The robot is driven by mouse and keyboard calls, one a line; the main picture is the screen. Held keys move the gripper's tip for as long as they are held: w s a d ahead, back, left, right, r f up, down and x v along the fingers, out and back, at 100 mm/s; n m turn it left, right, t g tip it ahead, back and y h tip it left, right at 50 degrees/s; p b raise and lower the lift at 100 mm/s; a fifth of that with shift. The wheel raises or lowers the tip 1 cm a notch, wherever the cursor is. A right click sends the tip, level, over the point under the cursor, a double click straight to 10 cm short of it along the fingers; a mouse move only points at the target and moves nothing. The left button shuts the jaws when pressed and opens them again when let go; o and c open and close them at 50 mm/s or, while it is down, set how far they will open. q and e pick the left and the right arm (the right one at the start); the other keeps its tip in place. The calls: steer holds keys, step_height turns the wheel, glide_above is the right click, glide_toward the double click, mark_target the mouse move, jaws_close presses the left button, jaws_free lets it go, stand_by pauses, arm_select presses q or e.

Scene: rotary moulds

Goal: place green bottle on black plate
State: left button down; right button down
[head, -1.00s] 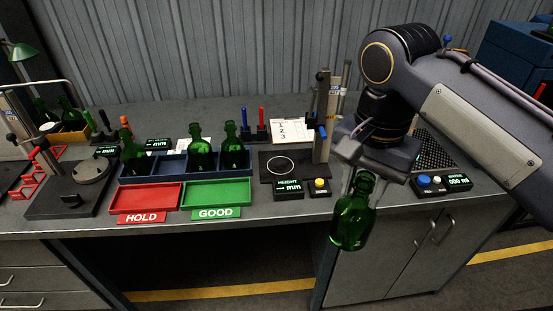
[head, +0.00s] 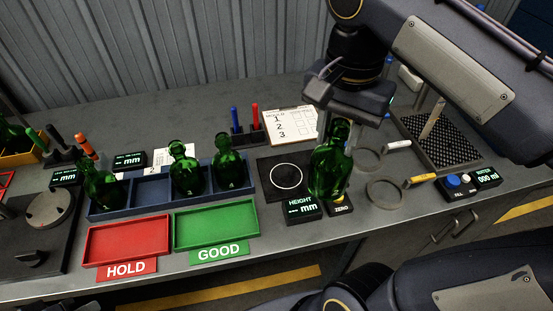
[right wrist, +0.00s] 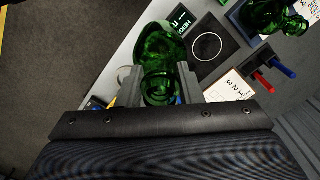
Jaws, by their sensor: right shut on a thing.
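My right gripper (head: 340,118) is shut on the neck of a green bottle (head: 329,172), which hangs nearly upright, slightly tilted. In the head view the bottle overlaps the right edge of the black plate (head: 268,183) and hides part of the ZERO button box. The plate lies flat on the bench with a white ring, and nothing stands in the ring. In the right wrist view the held bottle (right wrist: 165,48) shows between the fingers, with the black plate (right wrist: 228,45) beside it. My left gripper is not in view.
A HEIGHT display (head: 303,207) sits in front of the plate. A blue rack (head: 152,191) with several green bottles stands left of it, behind the red HOLD tray (head: 128,238) and green GOOD tray (head: 217,223). A clipboard (head: 292,126) lies behind. Ring-ended tools (head: 386,192) lie right.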

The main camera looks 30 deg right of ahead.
steer(key=shift+w, duration=0.35)
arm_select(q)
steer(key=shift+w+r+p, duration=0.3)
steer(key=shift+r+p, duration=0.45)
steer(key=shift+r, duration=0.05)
arm_select(e)
steer(key=w+f, duration=1.3)
steer(key=w, duration=0.1)
steer(key=shift+a, duration=0.15)
steer(key=shift+f, duration=0.2)
steer(key=c, duration=1)
jaws_free()
steer(key=shift+s, duration=0.1)
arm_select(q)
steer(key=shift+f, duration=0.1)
